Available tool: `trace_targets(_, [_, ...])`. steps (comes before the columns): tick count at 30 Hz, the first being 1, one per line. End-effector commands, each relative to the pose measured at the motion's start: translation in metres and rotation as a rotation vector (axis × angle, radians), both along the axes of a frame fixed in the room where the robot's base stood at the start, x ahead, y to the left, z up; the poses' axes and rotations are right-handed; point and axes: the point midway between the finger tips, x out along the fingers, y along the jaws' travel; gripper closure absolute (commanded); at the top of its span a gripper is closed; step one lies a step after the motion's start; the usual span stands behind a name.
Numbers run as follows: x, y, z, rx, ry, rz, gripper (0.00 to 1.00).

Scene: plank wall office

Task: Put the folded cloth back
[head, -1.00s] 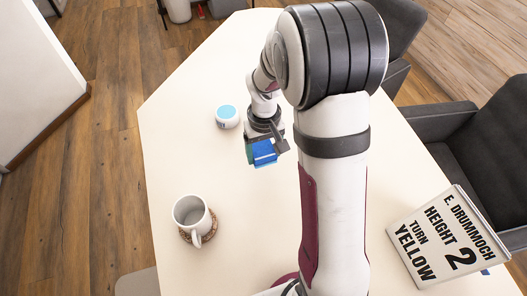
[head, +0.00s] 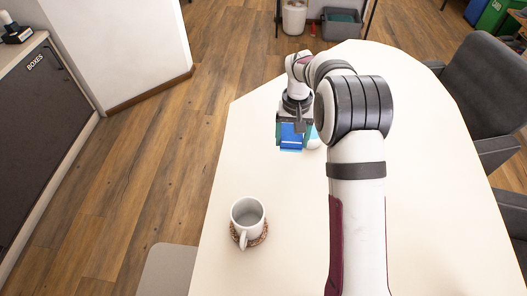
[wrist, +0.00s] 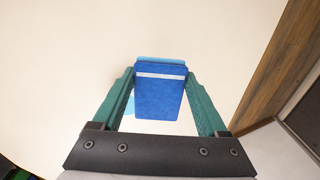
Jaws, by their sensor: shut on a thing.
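The folded cloth (head: 291,136) is blue with a white stripe. My gripper (head: 292,146) is shut on it and holds it over the left part of the pale table (head: 285,190) in the head view. In the wrist view the cloth (wrist: 160,98) sits between the two green fingers of my gripper (wrist: 160,100). A light blue edge shows just beyond the cloth there; I cannot tell what it belongs to. Whether the cloth touches the table is not clear.
A white jar (head: 314,141) stands just right of my gripper, partly hidden. A white mug (head: 247,217) stands on a woven coaster (head: 262,238) nearer the front. A dark cabinet marked BOXES (head: 50,100) stands at far left. Grey chairs (head: 482,95) line the right side.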

Motion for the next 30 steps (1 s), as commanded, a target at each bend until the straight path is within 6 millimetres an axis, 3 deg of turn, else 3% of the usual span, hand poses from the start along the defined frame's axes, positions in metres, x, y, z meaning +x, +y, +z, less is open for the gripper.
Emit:
trace_targets(3, [0.008, 0.038, -0.025, -0.001, 0.002, 0.006, 0.94])
trace_targets(9, [0.019, 0.077, -0.048, 0.000, -0.001, 0.003, 0.94])
trace_targets(13, [0.020, 0.082, -0.061, 0.000, 0.000, 0.000, 0.94])
trace_targets(18, [0.019, 0.082, -0.091, 0.000, 0.000, 0.000, 0.94])
trace_targets(27, [0.020, 0.081, -0.094, 0.000, -0.001, 0.000, 0.94])
trace_targets(28, [0.020, 0.081, -0.094, 0.001, -0.002, 0.000, 0.20])
trace_targets(30, [0.020, 0.081, -0.094, 0.001, -0.002, 0.000, 0.08])
